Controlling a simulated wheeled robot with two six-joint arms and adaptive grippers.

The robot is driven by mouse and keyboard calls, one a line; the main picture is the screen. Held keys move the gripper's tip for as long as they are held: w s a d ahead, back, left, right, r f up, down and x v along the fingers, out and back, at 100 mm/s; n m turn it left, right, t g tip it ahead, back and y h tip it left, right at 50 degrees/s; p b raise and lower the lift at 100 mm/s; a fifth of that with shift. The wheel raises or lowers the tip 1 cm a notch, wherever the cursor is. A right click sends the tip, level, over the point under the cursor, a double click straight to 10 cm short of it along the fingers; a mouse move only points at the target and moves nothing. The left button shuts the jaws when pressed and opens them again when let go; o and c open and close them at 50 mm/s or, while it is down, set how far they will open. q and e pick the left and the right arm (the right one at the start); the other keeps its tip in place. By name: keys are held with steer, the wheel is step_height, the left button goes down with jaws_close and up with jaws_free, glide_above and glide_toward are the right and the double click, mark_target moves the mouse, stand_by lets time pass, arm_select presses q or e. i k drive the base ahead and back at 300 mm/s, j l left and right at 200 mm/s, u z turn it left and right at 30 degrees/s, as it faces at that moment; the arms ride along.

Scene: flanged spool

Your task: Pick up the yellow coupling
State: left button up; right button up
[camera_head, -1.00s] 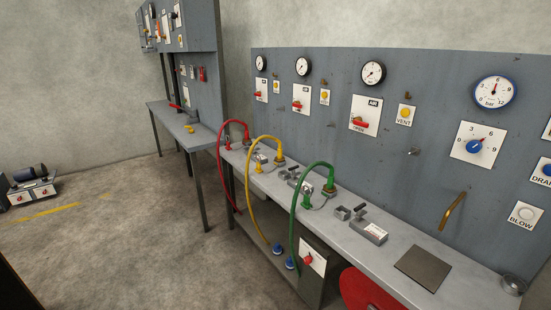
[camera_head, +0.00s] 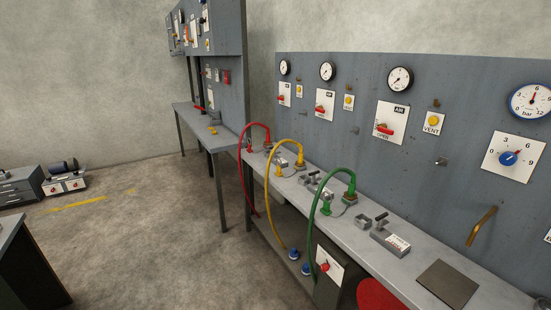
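A yellow hose (camera_head: 268,200) arches over the front edge of the long grey bench. A small yellow coupling (camera_head: 279,171) stands upright on the bench beside the hose. The upper end of the hose meets a brass-coloured fitting (camera_head: 300,164) on the bench. A small yellow piece (camera_head: 212,130) lies on the far table; I cannot tell what it is. Neither of my grippers is in view.
The long bench (camera_head: 350,225) runs along a gauge panel (camera_head: 360,110). A red hose (camera_head: 246,170) and a green hose (camera_head: 312,225) flank the yellow one. A table edge (camera_head: 12,232) is at lower left. The floor (camera_head: 140,240) left of the bench is clear.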

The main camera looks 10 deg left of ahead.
mark_target(301, 163)
steer(key=i+j+z, duration=0.1)
steer(key=z, duration=0.3)
steer(key=j+z, duration=0.1)
steer(key=z, duration=0.3)
steer(key=i+j+z, duration=0.1)
steer(key=z, duration=0.3)
steer(key=i+j+z, duration=0.15)
steer(key=j+z, duration=0.2)
steer(key=j, duration=0.65)
steer(key=j+z, duration=0.35)
steer(key=j, duration=0.65)
steer(key=j+z, duration=0.35)
steer(key=j, duration=0.7)
